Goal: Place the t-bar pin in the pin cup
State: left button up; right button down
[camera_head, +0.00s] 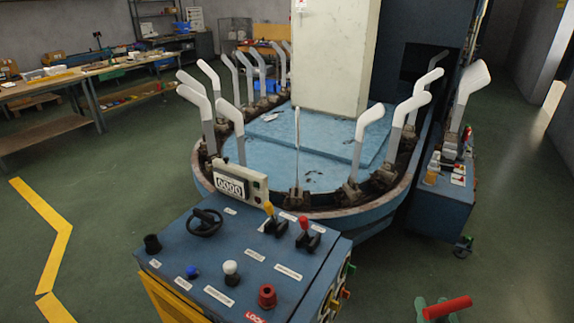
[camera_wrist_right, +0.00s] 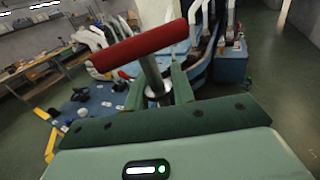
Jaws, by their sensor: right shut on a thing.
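The t-bar pin has a red cylindrical handle (camera_head: 447,308) at the bottom right of the head view. The pin also fills the middle of the right wrist view (camera_wrist_right: 140,48), where its metal shaft runs down from the handle between green fingers. My right gripper (camera_wrist_right: 160,92) is shut on this shaft; its green fingers also show at the head view's lower edge (camera_head: 436,314). The shaft's lower end is hidden. I cannot identify the pin cup for certain; a short black cylinder (camera_head: 152,243) and a red round fitting (camera_head: 267,296) stand on the console. My left gripper is out of view.
The blue control console (camera_head: 235,262) carries a handwheel (camera_head: 205,222), levers and a counter display (camera_head: 240,183). Behind it stands an oval machine with several upright white sock forms (camera_head: 367,130). A blue cart (camera_head: 445,192) stands at right. Green floor between console and cart is clear.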

aim_at(153, 249)
jog(key=i+j+u, duration=0.15)
jog(key=j+u, duration=0.15)
jog(key=j, duration=0.15)
jog(key=i+j+u, duration=0.4)
jog(key=j+u, duration=0.15)
jog(key=j, duration=0.25)
jog(key=i+j, duration=0.35)
jog(key=j, duration=0.15)
